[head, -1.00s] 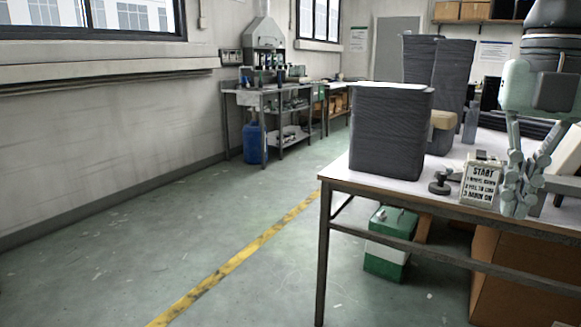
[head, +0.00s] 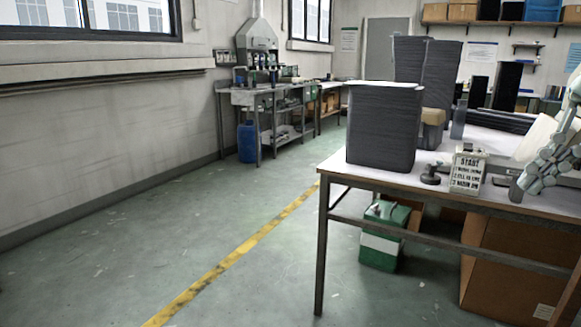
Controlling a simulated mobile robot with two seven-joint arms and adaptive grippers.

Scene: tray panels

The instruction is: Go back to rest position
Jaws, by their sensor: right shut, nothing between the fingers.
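My right gripper (head: 530,186) is at the right edge of the head view, over the right part of the table (head: 334,165). Its fingers are shut with nothing between them. Its arm runs out of the picture on the right. A stack of dark grey panels (head: 383,128) stands on the near left corner of the table, apart from the gripper. My left gripper is not in view.
Taller dark stacks (head: 441,75) stand behind the near stack. A black knob (head: 431,173) lies beside the sign. A green and white box (head: 384,236) and a cardboard box (head: 510,265) are under the table. The floor left of the table is clear.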

